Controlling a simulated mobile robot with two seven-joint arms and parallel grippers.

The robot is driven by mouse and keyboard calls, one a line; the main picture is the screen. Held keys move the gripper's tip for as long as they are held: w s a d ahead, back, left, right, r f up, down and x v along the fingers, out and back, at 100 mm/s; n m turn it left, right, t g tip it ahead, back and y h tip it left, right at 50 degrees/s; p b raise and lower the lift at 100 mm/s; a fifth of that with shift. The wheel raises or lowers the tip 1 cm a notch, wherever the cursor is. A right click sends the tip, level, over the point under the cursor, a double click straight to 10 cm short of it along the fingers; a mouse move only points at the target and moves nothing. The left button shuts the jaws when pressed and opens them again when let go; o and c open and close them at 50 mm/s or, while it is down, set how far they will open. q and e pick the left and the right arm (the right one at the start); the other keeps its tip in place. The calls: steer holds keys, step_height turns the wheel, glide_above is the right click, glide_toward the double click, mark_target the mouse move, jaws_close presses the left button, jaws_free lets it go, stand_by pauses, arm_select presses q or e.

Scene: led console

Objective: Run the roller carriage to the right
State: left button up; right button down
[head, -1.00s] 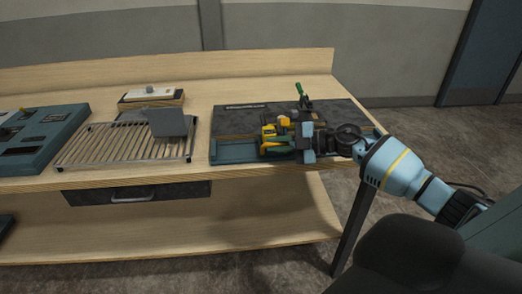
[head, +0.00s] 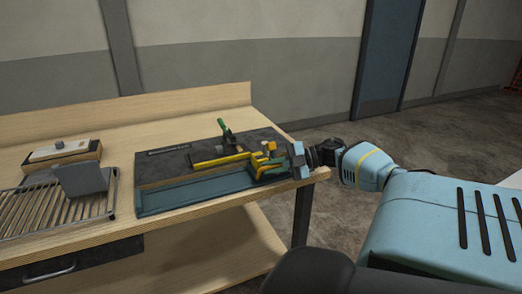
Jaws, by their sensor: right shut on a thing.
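The gripper hides part of the carriage and the channel's right end. A yellow bar (head: 217,160) lies to the left of the carriage. My left gripper is out of view.
A green-handled clamp (head: 226,133) stands upright behind the carriage. A wire rack (head: 35,212) with a grey plate (head: 82,179) and a white-topped wooden block (head: 60,154) stand left. The table's right edge is close to my right gripper.

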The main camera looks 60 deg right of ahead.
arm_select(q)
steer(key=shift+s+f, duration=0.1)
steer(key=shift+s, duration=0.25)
arm_select(e)
steer(key=shift+d+r, duration=0.15)
steer(key=shift+d, duration=0.15)
steer(key=c, duration=1.5)
jaws_free()
steer(key=shift+s, duration=0.1)
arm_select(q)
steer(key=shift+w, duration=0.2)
arm_select(e)
steer(key=shift+o, duration=0.2)
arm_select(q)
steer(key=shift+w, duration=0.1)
